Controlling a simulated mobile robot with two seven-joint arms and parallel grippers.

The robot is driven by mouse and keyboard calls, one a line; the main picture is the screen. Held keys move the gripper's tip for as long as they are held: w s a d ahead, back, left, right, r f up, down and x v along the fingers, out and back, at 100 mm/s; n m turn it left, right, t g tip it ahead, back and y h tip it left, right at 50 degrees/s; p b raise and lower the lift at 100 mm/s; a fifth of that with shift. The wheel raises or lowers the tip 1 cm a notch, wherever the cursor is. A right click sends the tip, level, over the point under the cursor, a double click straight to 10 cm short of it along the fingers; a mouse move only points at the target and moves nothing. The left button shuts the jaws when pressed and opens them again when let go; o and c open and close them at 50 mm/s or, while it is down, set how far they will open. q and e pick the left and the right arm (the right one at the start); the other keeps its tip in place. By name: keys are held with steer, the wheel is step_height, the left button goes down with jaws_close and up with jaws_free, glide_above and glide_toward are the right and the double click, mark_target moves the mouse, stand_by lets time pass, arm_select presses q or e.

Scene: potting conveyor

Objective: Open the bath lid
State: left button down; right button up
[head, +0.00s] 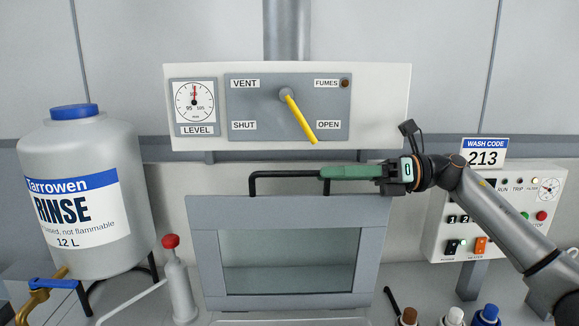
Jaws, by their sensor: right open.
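The bath lid (204,255) is a grey framed panel with a glass window, in the lower middle of the head view. A black bar handle (252,184) runs along its top edge. My right gripper (326,172) reaches in from the right with its green fingers pointing left. The fingers are open and lie at the right part of the handle, covering part of the bar. I cannot tell whether they touch it. My left gripper is not in view.
Above the lid is a vent panel (240,105) whose yellow lever (301,119) points down-right toward OPEN. A rinse tank (85,170) and a red-topped bottle (178,285) stand left. A control box (440,235) and several capped bottles (453,318) are on the right.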

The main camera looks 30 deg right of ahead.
mark_target(291, 173)
steer(key=p+x, duration=0.1)
steer(key=x, duration=0.5)
steer(key=shift+w+a+r+p, duration=0.1)
steer(key=shift+a+r+p, duration=0.05)
steer(key=shift+p, duration=0.25)
steer(key=shift+w+a, duration=0.35)
steer(key=shift+a, duration=0.25)
steer(key=shift+c, duration=0.3)
jaws_close()
